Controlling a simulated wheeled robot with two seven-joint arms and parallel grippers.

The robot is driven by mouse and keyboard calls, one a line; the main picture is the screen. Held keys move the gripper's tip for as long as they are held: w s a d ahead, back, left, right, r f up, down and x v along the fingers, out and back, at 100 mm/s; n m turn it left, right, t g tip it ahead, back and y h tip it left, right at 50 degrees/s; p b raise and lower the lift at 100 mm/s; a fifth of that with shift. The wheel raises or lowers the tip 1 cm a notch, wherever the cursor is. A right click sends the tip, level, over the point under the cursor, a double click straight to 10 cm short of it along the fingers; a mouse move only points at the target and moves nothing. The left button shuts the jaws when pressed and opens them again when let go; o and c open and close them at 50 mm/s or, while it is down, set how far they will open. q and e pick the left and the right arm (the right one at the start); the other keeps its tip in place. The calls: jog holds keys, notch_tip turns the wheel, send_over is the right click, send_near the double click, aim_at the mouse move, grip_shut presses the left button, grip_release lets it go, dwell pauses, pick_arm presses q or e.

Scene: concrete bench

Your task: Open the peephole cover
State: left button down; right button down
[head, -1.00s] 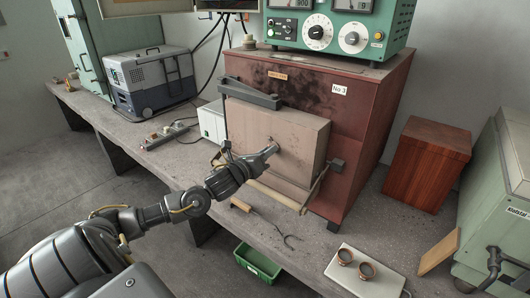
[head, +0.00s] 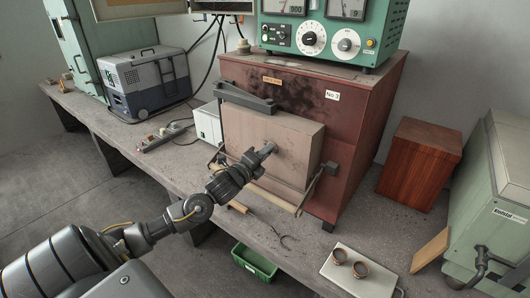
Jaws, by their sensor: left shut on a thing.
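The furnace is a rust-red box (head: 350,130) with a tan front door (head: 302,142). My left gripper (head: 268,150) reaches up from the lower left to the middle of the door's face. Its jaws are shut on the small peephole cover there. My fingers hide most of the cover, so how far it is turned cannot be told. The door is shut against the furnace. My right gripper is not in view.
A dark latch arm (head: 243,97) crosses the door's top, and a handle bar (head: 272,196) runs below it. A hooked tool (head: 262,222) and a pale plate (head: 337,274) with two copper rings lie on the bench in front. A green bin (head: 254,262) is below.

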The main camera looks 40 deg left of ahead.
pick_arm(q)
jog(key=shift+r, duration=0.1)
dwell(0.4)
jog(key=c, duration=1.3)
grip_release()
jog(key=s+b, duration=0.3)
jog(key=s, duration=0.7)
jog(key=shift+s+f, duration=0.3)
jog(key=shift+s, duration=0.1)
jog(key=shift+n, duration=0.3)
